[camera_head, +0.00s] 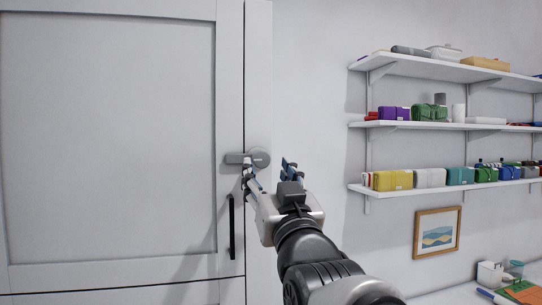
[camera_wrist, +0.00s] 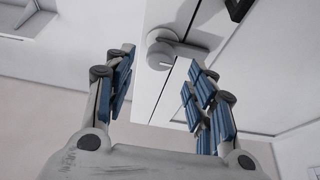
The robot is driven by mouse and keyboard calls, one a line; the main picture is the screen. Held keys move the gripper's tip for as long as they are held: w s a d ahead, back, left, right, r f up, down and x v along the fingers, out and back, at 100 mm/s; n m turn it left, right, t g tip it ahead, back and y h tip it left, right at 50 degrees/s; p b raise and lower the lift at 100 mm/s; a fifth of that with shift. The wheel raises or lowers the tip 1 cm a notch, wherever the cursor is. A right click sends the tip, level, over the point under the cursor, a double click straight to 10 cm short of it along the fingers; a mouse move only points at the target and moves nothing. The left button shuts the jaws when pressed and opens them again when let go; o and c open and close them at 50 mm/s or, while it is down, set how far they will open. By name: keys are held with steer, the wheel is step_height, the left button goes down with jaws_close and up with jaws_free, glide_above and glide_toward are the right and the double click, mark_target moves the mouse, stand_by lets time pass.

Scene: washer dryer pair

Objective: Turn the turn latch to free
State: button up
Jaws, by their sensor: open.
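The turn latch (camera_head: 259,158) is a grey round knob with a flat bar, mounted on the frame at the cabinet's right edge. Its bar points left and lies horizontally across the seam onto the white door (camera_head: 110,130). In the wrist view the round knob (camera_wrist: 162,48) and its bar (camera_wrist: 190,48) show beyond and between my fingers. My gripper (camera_head: 268,172) is open, just below and in front of the latch, with a finger on either side of the knob in the picture. It holds nothing. I cannot tell whether a finger touches the latch.
A black vertical handle (camera_head: 232,227) is on the door below the latch. At the right, wall shelves (camera_head: 460,127) hold several boxes and containers. A framed picture (camera_head: 437,232) hangs below them, above a counter with small items. The wall between latch and shelves is clear.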

mark_target(262, 161)
steer(key=p+x, duration=0.1)
steer(key=x, duration=0.4)
jaws_close()
stand_by(0.7)
